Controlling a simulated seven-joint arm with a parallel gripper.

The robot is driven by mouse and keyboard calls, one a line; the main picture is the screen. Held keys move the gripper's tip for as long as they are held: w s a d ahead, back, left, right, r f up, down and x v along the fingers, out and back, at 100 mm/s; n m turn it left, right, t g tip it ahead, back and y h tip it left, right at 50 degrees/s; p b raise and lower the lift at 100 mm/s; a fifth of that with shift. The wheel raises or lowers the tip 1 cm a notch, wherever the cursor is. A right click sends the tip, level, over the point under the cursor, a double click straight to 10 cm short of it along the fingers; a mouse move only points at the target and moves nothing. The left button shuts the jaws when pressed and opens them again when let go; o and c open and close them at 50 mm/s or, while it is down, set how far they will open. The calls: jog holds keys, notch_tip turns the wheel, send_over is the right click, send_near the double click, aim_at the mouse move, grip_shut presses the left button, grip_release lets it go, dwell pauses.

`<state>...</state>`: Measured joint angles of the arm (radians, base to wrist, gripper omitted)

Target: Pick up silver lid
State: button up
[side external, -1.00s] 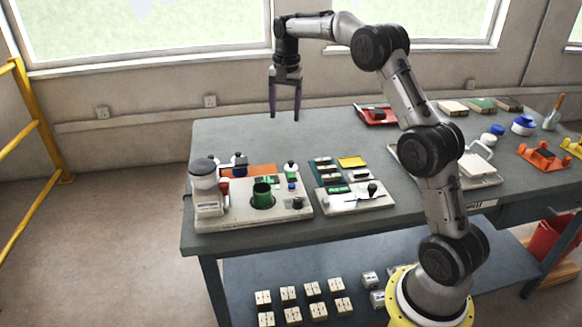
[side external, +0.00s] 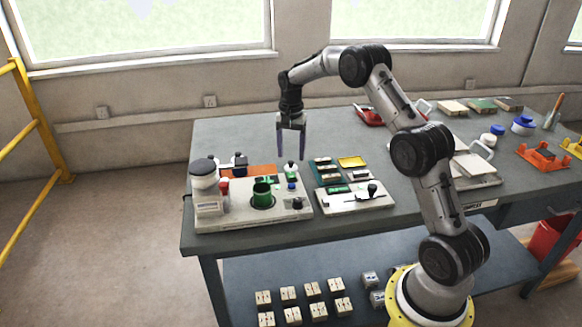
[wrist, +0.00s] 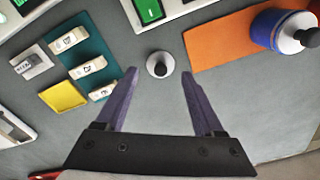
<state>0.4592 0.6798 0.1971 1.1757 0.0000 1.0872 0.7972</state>
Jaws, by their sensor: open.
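A small round, silver-white piece with a dark knob, which looks like the silver lid (wrist: 151,67), stands on the grey table in the wrist view. In the side view the lid (side external: 291,172) shows as a small pale shape with a dark top, behind the pale tray. My gripper (side external: 291,156) points down above it, open and empty. In the wrist view the lid appears between the two fingertips of my gripper (wrist: 159,74), with space on both sides. The fingers look higher than the lid and not touching it.
An orange mat (wrist: 215,42) with a blue jar (wrist: 272,28) lies right of the lid in the wrist view. A teal board (wrist: 85,45) with small blocks and a yellow square (wrist: 64,96) lie left.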

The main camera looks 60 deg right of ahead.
aim_at(291, 162)
jog(key=shift+f, duration=1.9)
jog(key=c, duration=1.1)
